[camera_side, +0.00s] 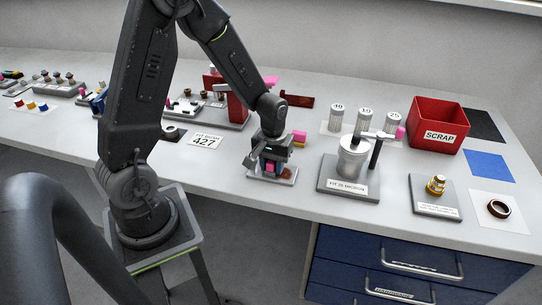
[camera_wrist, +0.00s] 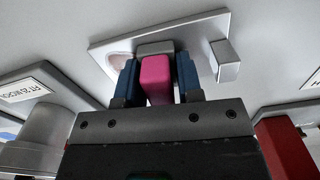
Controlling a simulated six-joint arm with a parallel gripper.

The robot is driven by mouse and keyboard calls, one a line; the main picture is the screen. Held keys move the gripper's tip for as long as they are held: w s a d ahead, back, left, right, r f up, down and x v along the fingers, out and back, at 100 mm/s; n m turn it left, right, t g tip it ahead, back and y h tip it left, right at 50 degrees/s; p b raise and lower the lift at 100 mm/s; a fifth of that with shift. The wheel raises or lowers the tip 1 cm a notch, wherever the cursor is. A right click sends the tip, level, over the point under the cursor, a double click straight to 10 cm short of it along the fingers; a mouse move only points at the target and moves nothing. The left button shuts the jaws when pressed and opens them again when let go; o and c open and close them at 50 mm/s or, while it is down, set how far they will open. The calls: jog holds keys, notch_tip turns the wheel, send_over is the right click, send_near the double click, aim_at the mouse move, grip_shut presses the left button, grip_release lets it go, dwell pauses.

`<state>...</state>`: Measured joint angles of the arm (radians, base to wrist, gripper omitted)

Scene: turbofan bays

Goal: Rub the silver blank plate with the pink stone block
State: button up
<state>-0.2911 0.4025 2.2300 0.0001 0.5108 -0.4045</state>
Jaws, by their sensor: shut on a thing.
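My gripper (camera_side: 270,167) is low over a pale silver plate (camera_side: 291,181) on the bench, which has a brownish round patch. The gripper's blue fingers are shut on the pink stone block (camera_wrist: 156,80), seen between them in the wrist view. A small grey piece (camera_wrist: 155,47) shows at the block's far end; I cannot tell whether it touches the block. The silver plate (camera_wrist: 190,32) lies beyond the fingers in the wrist view, with a grey upright block (camera_wrist: 225,62) on its right. The contact between block and plate is hidden.
A grey fixture (camera_side: 350,165) with a metal cylinder is to the right. A red press-like stand (camera_side: 235,105) is behind to the left. A red scrap bin (camera_side: 436,122) stands farther right. The bench front is clear.

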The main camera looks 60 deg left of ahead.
aim_at(295, 174)
jog(key=shift+w+d+f, duration=0.1)
jog(key=shift+w+d, duration=2.1)
jog(key=shift+d, duration=0.05)
jog(key=shift+s+a, duration=2.4)
jog(key=shift+a, duration=0.1)
jog(key=shift+w+d, duration=0.15)
jog(key=shift+w, duration=0.25)
jog(key=shift+w+d, duration=2.1)
jog(key=shift+d, duration=0.05)
jog(key=shift+s+a, duration=2.4)
jog(key=shift+w+r, duration=0.1)
jog(key=shift+r, duration=4.05)
